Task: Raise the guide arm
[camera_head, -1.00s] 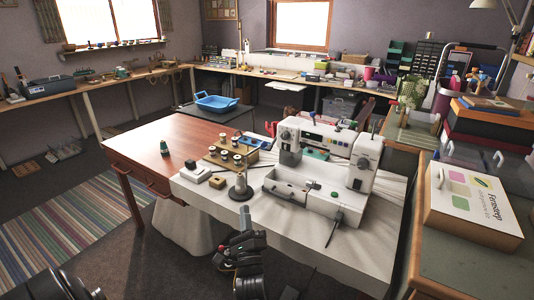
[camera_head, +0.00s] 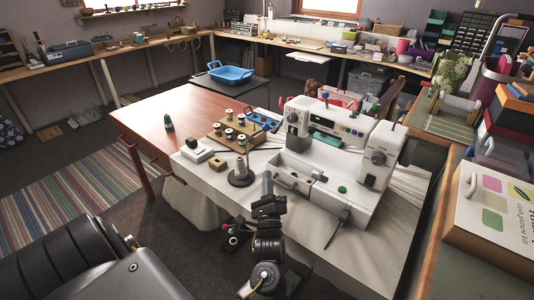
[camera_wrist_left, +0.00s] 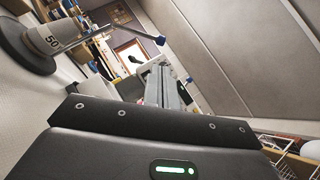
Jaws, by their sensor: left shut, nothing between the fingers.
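A grey thread cone on a round dark base (camera_head: 240,178) stands on the white-topped table in front of the sewing machine. In the left wrist view the cone (camera_wrist_left: 45,38) is marked "50", and a thin rod with a blue tip (camera_wrist_left: 160,40) reaches out beside it; this looks like the guide arm. In the head view the rod (camera_head: 247,150) is thin and hard to make out. My left gripper (camera_head: 267,182) is shut and empty, just right of the cone's base. I cannot tell whether it touches the rod. My right gripper is out of view.
The white sewing machine (camera_head: 330,150) stands close behind and right of my left gripper. A spool rack (camera_head: 232,132), a white box (camera_head: 198,150) and a small wooden block (camera_head: 217,165) are behind and left of the cone. A thin dark bar (camera_head: 337,230) lies near the front edge.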

